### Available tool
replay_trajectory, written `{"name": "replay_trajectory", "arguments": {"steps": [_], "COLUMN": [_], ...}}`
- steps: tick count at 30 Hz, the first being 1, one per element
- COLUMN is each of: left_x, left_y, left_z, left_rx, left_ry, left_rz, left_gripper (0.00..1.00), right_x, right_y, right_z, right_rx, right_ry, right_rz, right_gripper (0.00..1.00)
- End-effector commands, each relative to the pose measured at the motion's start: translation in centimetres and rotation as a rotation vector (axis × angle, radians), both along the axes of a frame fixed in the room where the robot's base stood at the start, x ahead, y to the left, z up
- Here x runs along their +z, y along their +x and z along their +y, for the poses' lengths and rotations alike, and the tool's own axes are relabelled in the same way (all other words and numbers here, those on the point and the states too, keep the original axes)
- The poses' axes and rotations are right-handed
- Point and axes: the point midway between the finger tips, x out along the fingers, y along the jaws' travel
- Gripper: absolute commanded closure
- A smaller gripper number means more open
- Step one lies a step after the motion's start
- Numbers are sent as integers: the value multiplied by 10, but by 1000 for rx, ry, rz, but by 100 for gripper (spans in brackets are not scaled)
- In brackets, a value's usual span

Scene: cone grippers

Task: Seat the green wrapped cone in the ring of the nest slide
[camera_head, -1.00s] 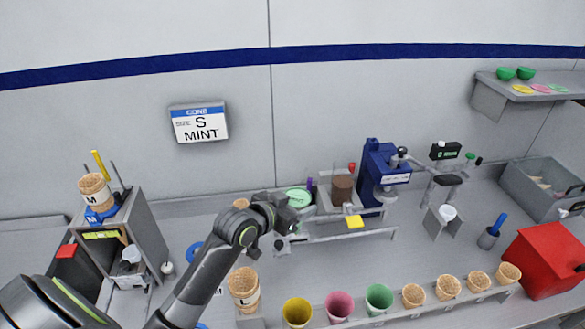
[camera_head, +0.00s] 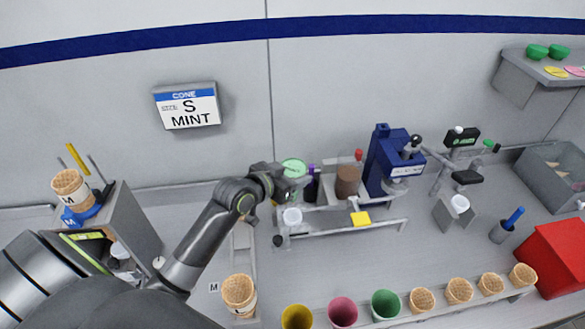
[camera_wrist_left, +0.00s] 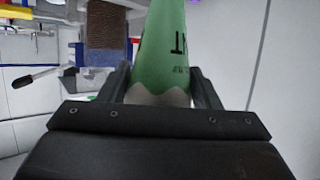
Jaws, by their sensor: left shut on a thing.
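My left gripper (camera_head: 287,187) is shut on the green wrapped cone (camera_head: 293,167), holding it up behind the nest slide. In the left wrist view the cone (camera_wrist_left: 168,45) stands between the two fingers, with dark lettering on its wrap and a pale zigzag edge near the jaws. A white round piece (camera_head: 292,216), which looks like the ring of the nest slide, sits at the left end of the grey station, below and in front of the gripper. It appears empty and apart from the cone. My right gripper is not in view.
A front rack (camera_head: 455,305) holds several cones. A sign (camera_head: 188,106) reads S MINT. Bare counter lies between station and rack.

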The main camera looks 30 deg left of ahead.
Motion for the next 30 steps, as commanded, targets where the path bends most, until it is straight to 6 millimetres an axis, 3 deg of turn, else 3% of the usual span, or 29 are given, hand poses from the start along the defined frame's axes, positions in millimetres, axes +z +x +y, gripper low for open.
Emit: {"name": "replay_trajectory", "arguments": {"steps": [12,30], "left_x": [-39,-86], "left_y": [0,0], "left_z": [0,0], "left_rx": [0,1], "left_ry": [-1,-1], "left_rz": [0,0], "left_gripper": [54,54], "right_x": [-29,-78], "right_y": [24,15], "right_z": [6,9], "right_rx": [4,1], "right_ry": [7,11], "right_rz": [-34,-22], "right_gripper": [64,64]}}
